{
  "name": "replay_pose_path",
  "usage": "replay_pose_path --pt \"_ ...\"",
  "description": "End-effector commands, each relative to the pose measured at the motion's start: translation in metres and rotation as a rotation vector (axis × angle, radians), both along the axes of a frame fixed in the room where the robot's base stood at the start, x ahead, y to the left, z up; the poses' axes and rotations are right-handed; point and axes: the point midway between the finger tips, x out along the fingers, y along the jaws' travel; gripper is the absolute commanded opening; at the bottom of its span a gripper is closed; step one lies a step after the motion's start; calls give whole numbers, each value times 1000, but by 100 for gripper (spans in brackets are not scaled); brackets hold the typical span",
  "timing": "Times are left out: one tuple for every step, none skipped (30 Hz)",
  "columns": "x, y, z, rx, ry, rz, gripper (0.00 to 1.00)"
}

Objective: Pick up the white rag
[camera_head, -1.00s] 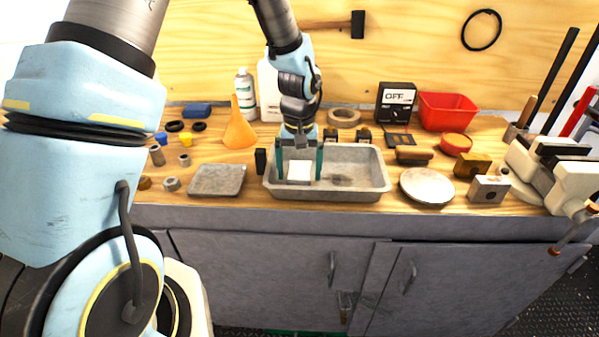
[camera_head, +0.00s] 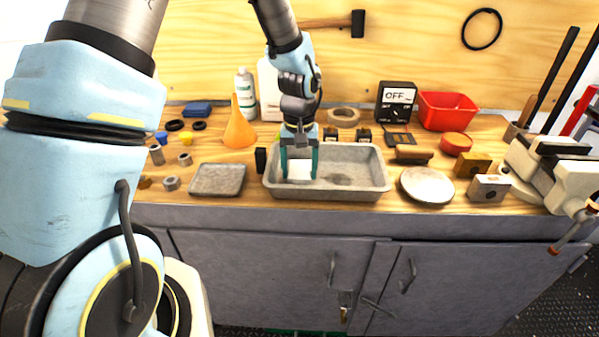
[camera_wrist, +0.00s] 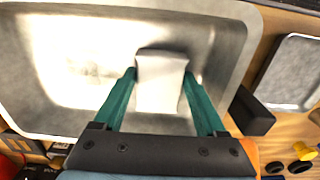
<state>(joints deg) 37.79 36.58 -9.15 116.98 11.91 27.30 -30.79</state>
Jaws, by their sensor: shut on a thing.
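The white rag (camera_head: 299,171) is a small pale block-like piece at the left end of the grey metal tray (camera_head: 352,190). In the wrist view the rag (camera_wrist: 161,84) lies between the two green fingers, with the tray wall (camera_wrist: 228,60) close beside it. My gripper (camera_head: 300,175) points down into the tray. Its fingers are closed in on the rag's two sides, and it also shows in the wrist view (camera_wrist: 161,76). The rag appears still low inside the tray; I cannot tell whether it touches the tray floor.
A small grey tray (camera_head: 218,180) lies to the left and a round pale disc (camera_head: 427,186) to the right. A black block (camera_head: 260,160) stands by the tray's left end. An orange funnel (camera_head: 238,130) and white bottles (camera_head: 245,95) stand behind.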

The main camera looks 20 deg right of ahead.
Motion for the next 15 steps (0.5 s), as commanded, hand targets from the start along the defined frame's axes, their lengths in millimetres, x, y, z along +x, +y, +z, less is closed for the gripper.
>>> replay_pose_path --pt "0 0 1 0 0 0 12" --pt "0 0 1 0 -1 0 12" --pt "0 0 3 0 -1 0 12" --pt "1 0 6 -1 -2 0 12" --pt "1 -1 9 -3 -3 0 12" --pt "1 -1 14 -3 -4 1 12" --pt "1 -1 19 -4 -4 2 12" --pt "1 -1 24 -4 -5 2 12" --pt "1 -1 32 -4 -5 1 12" --pt "1 -1 39 -5 -6 1 12" --pt "1 -1 45 -5 -6 1 12" --pt "1 -1 53 -4 -5 1 12" --pt "1 -1 59 -4 -5 1 12" --pt "1 -1 65 -5 -6 1 12" --pt "1 -1 72 -3 -4 1 12"
